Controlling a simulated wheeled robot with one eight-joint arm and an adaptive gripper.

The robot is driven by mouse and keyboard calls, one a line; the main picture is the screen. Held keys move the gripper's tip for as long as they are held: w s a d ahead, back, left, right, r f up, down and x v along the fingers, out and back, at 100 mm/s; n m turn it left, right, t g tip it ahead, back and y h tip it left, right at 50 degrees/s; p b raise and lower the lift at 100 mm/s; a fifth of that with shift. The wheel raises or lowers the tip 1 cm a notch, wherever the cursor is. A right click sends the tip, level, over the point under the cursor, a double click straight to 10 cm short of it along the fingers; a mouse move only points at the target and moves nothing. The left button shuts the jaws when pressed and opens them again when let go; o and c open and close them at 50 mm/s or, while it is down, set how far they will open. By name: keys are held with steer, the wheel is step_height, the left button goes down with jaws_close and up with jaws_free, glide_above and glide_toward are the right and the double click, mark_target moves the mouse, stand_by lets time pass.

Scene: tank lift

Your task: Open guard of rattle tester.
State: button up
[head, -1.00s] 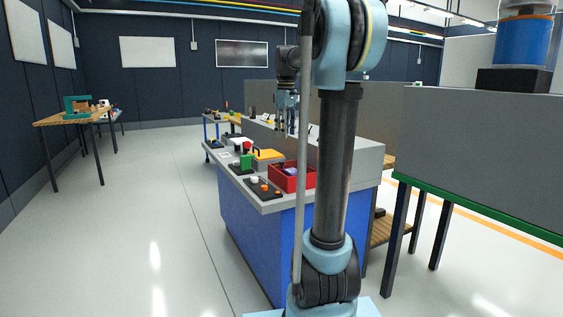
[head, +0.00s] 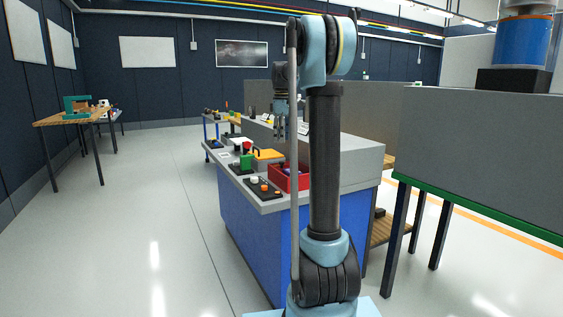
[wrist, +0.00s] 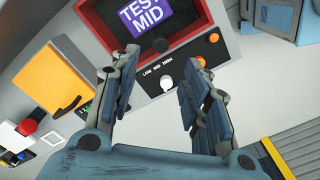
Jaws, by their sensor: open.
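A yellow-orange panel with a black handle (wrist: 50,82) lies left of my gripper in the wrist view. It looks like the guard and appears closed down flat; in the head view it is on the bench (head: 268,155). I cannot tell for sure which unit is the rattle tester. My gripper (wrist: 163,62) is open and empty above the panel with the knob. In the head view, my gripper (head: 280,133) hangs over the bench.
Floor left is clear.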

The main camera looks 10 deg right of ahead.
step_height(320, 180, down, 11)
steer(key=shift+r, duration=0.15)
steer(key=shift+c, duration=0.6)
jaws_close()
